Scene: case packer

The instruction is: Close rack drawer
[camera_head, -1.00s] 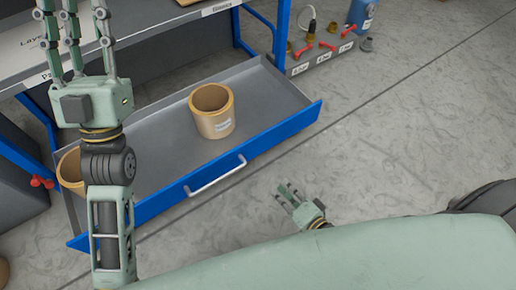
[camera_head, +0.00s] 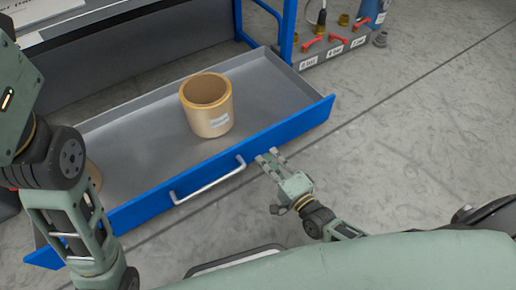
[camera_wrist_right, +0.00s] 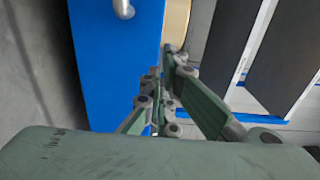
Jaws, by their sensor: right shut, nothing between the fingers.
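The rack drawer (camera_head: 285,132) is pulled open, with a blue front, a silver bar handle (camera_head: 208,181) and a grey inside. My right gripper (camera_head: 268,157) is shut and empty, close to the outside of the drawer front, right of the handle. In the right wrist view its fingers (camera_wrist_right: 165,90) point toward the blue front (camera_wrist_right: 112,70), with part of the handle (camera_wrist_right: 124,8) at the top. I cannot tell whether they touch the front. My left arm crosses the left side of the head view; its fingers are out of the picture.
A tan cylinder (camera_head: 208,108) stands in the drawer; another (camera_head: 93,175) is mostly hidden behind my left arm. A blue rack post (camera_head: 288,30) and a grey block with red levers (camera_head: 335,50) stand behind on the right.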

